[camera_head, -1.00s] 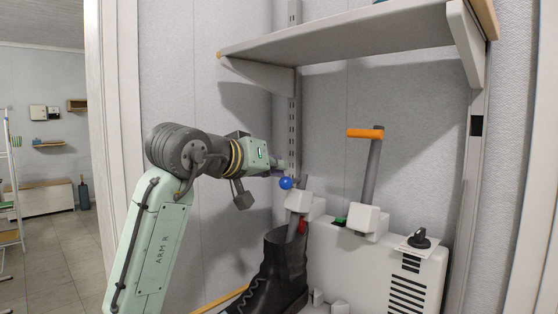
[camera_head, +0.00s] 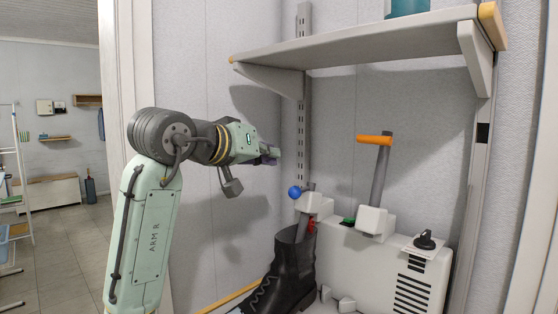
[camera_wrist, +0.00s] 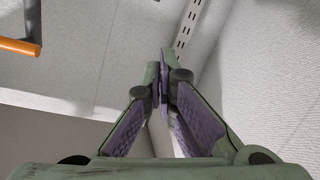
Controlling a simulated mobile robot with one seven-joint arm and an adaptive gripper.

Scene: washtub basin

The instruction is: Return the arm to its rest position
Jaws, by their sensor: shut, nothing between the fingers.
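My gripper (camera_head: 272,155) is at the end of my pale green arm, in the middle of the head view. It is shut and empty, in the air before the grey wall, left of the metal shelf rail. In the wrist view the purple-padded fingers (camera_wrist: 162,85) meet at their tips. The blue ball knob (camera_head: 294,192) is below and right of the gripper, apart from it.
A white machine (camera_head: 385,260) with an orange-handled lever (camera_head: 374,140) and a black knob (camera_head: 425,239) stands at the right. A black boot (camera_head: 290,270) stands before it. A grey shelf (camera_head: 350,45) hangs above. An open room lies at the far left.

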